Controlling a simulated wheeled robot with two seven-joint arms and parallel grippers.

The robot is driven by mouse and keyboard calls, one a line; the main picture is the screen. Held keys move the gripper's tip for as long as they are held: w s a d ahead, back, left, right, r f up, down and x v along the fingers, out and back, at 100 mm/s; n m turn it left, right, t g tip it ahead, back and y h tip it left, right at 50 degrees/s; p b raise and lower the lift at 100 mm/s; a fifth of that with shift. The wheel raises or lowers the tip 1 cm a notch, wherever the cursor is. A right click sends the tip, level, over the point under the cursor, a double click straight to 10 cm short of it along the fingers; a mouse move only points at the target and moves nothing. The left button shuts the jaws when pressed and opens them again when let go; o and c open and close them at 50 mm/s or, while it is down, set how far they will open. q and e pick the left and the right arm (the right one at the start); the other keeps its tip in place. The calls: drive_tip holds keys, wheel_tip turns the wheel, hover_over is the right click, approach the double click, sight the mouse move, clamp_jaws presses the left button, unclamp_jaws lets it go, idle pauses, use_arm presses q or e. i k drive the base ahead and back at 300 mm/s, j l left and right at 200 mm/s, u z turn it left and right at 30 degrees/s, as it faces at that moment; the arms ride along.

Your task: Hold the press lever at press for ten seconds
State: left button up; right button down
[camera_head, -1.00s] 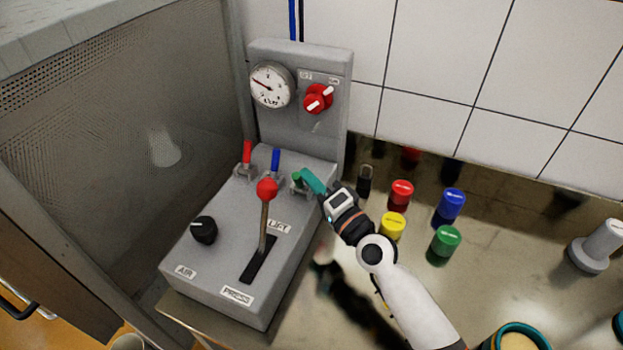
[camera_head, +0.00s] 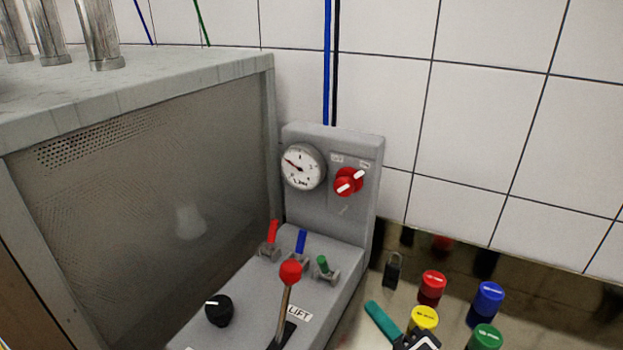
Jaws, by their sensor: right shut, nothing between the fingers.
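The lower end of the slot and the front of the box are cut off by the bottom edge. My right gripper (camera_head: 374,311), with teal fingers, is shut and empty. It is right of the box, beside the yellow cap and apart from the lever. My left gripper is not in view.
Red (camera_head: 271,234), blue (camera_head: 301,242) and green (camera_head: 321,264) valve handles stand behind the lever. A black knob (camera_head: 219,310) is to its left. A gauge (camera_head: 303,166) and red switch (camera_head: 349,182) are on the upright panel. Coloured caps and a padlock (camera_head: 393,270) stand at right.

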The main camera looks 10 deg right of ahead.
sight(291, 271)
drive_tip(key=k, duration=1.5)
